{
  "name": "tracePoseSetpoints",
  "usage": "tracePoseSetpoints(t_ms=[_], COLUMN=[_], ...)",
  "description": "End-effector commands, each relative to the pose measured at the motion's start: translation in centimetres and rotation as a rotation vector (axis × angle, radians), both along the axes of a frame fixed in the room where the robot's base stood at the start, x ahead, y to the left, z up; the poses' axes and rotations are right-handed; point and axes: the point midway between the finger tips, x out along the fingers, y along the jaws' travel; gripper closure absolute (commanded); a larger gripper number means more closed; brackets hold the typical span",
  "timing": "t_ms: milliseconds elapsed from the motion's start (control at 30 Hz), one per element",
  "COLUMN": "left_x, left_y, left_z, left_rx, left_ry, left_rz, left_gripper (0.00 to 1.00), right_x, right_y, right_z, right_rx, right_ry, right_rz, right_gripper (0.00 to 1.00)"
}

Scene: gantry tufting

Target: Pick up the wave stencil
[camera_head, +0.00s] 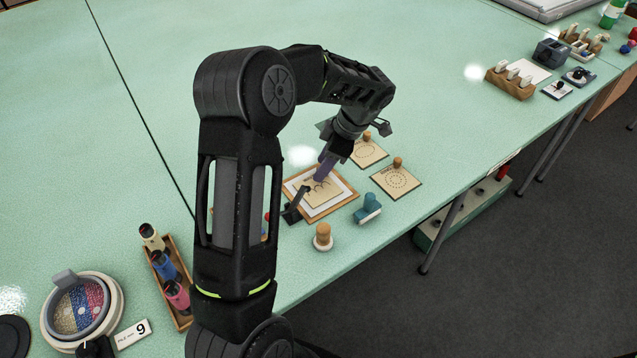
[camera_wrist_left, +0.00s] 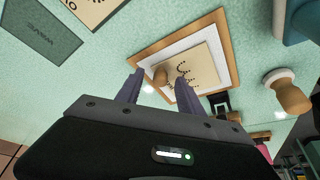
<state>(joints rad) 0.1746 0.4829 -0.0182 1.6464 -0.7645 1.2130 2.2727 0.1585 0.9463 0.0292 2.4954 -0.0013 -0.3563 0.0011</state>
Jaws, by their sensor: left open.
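The wave stencil (camera_head: 323,192) is a tan card with curved dark marks, lying on white paper in a wood-framed board (camera_head: 345,201). In the left wrist view the stencil (camera_wrist_left: 200,68) shows its round wooden knob (camera_wrist_left: 160,76) and rows of curved cuts. My left gripper (camera_head: 322,177) is above the stencil, pointing down. In the wrist view its two purple fingers (camera_wrist_left: 158,82) are open, one on each side of the knob. Whether they touch it I cannot tell. In the head view the fingers hide the knob. My right gripper is not in view.
Two other knobbed stencils (camera_head: 397,182) (camera_head: 367,153) lie beyond the board. A teal-handled tool (camera_head: 367,208) and a wooden-knobbed stamp (camera_head: 323,238) stand near the table's front edge. A black clamp-like part (camera_head: 296,209) is at the board's left side.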

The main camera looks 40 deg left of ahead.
Motion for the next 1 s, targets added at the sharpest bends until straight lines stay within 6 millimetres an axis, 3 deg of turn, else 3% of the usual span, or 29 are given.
tracePoseSetpoints(t_ms=[367, 900, 1000], left_x=[0.01, 0.01, 0.01], left_y=[0.00, 0.00, 0.00], left_z=[0.04, 0.04, 0.04], left_rx=[0.000, 0.000, 0.000], left_ry=[0.000, 0.000, 0.000], left_rz=[0.000, 0.000, 0.000], left_gripper=[0.55, 1.00, 1.00], right_x=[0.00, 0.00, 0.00], right_y=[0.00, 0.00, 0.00], right_z=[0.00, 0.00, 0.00], right_rx=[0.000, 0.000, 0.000], right_ry=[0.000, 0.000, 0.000], right_rz=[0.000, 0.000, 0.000], right_gripper=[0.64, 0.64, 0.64])
